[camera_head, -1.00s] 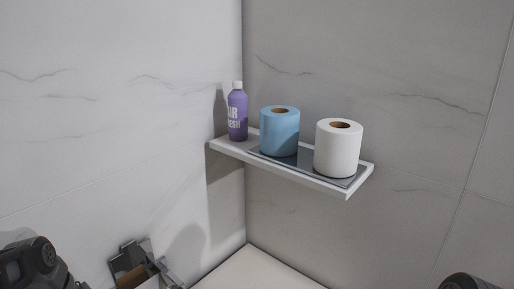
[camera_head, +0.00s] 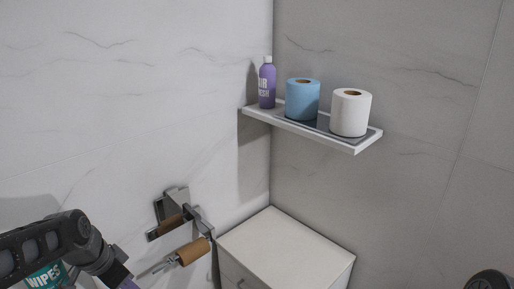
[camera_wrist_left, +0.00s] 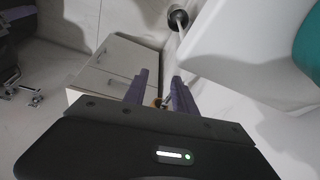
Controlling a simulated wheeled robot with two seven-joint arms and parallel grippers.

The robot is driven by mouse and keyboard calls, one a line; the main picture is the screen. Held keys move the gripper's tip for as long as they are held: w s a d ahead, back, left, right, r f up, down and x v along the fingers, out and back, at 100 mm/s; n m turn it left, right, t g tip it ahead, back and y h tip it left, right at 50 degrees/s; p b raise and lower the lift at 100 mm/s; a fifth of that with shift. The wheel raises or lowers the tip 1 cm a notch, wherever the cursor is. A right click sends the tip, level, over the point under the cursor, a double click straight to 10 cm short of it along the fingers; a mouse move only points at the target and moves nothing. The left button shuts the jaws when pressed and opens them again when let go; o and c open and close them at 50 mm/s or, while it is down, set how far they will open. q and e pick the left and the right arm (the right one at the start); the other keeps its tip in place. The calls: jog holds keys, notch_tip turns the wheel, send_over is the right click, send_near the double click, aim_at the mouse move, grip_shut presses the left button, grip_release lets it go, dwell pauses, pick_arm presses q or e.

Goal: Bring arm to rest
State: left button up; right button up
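My left arm comes in from the lower left of the head view, and only a bit of its purple gripper (camera_head: 127,283) shows at the bottom edge. In the left wrist view the two purple fingers of the left gripper (camera_wrist_left: 160,88) stand apart, with a gap between them. I see nothing held; a small brownish thing shows low between them, too small to tell. My right gripper is out of view; only a dark rounded part of my right arm shows at the lower right corner of the head view.
A cardboard tube (camera_head: 193,251) sits on a metal wall holder (camera_head: 172,200). A white cabinet (camera_head: 290,238) stands in the corner. The shelf (camera_head: 358,147) above carries a purple bottle (camera_head: 267,86), a blue roll (camera_head: 302,100) and a white roll (camera_head: 350,113). A teal wipes container (camera_head: 45,277) is partly behind my left arm.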

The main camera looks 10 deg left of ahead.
pick_arm(q)
jog(key=w+d+f+n+t+p, duration=0.1)
jog(key=w+d+f+n+t, duration=0.1)
jog(key=w+d+f+n, duration=0.45)
jog(key=d+f+h+p, duration=0.1)
jog(key=d+f+p, duration=0.2)
jog(key=d+f, duration=0.6)
jog(key=s+d+f+g+h+p, duration=0.1)
jog(key=s+d+f, duration=0.3)
jog(key=s+d, duration=0.4)
jog(key=s+d+f+g+h+p, duration=0.1)
jog(key=s+d+f+g+p, duration=0.2)
jog(key=s+d+f, duration=0.2)
jog(key=s+d, duration=0.3)
jog(key=s, duration=0.2)
jog(key=shift+s+g+p, duration=0.3)
jog(key=shift+s+g, duration=0.1)
jog(key=shift+d, duration=0.1)
